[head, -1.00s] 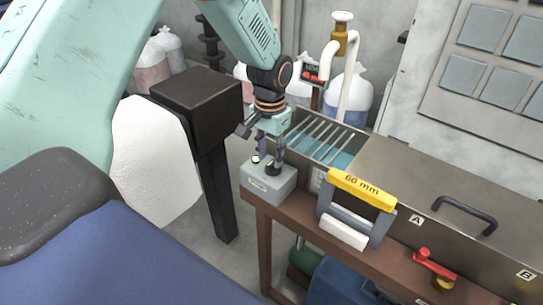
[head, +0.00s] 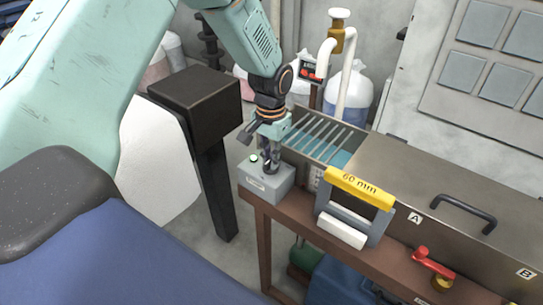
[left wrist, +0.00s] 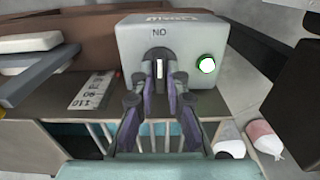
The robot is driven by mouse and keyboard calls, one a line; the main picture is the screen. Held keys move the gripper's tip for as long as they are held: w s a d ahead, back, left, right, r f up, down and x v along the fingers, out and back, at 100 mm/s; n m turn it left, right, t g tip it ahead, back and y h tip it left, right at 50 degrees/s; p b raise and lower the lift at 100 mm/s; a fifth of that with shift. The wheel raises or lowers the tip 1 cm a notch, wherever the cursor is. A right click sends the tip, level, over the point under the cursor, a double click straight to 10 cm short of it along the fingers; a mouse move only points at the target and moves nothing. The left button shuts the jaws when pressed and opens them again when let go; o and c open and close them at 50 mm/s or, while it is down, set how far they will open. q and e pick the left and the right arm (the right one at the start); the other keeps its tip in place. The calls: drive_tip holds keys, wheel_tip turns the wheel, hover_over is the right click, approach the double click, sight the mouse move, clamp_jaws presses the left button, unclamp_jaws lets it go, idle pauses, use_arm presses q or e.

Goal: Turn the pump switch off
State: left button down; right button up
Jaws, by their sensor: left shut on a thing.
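The pump switch box (head: 262,187) is a small grey box on the left end of the brown bench. It also shows in the left wrist view (left wrist: 190,38), with a dark switch (left wrist: 158,56) that has a pale stripe. A label reading ON, upside down in that view, is beside the switch. A round green lamp (left wrist: 207,65) glows on the box. My left gripper (head: 270,167) points down at the box, and its fingers (left wrist: 158,75) are shut on the switch, hiding part of it. My right gripper is out of view.
A slatted tank (head: 322,137) lies behind the box. A yellow-topped 60 mm gauge (head: 361,187) stands just right of it. A red-handled valve (head: 434,262) and a lid handle (head: 465,213) are farther right. A black post (head: 213,190) stands left of the bench.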

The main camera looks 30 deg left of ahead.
use_arm(q)
drive_tip(key=shift+r, duration=0.1)
idle(0.3)
drive_tip(key=n+p, duration=0.4)
drive_tip(key=shift+r, duration=0.2)
drive_tip(key=n+p, duration=0.2)
drive_tip(key=n, duration=0.2)
drive_tip(key=shift+p, duration=0.3)
drive_tip(key=n+p, duration=0.1)
drive_tip(key=n, duration=0.1)
drive_tip(key=shift+n+p, duration=0.3)
drive_tip(key=shift+n, duration=0.1)
drive_tip(key=n+p, duration=0.1)
drive_tip(key=n, duration=0.1)
drive_tip(key=shift+w+n, duration=0.1)
drive_tip(key=shift+n, duration=0.2)
drive_tip(key=shift+f+n, duration=0.1)
drive_tip(key=shift+n, duration=2.2)
drive_tip(key=shift+w, duration=0.1)
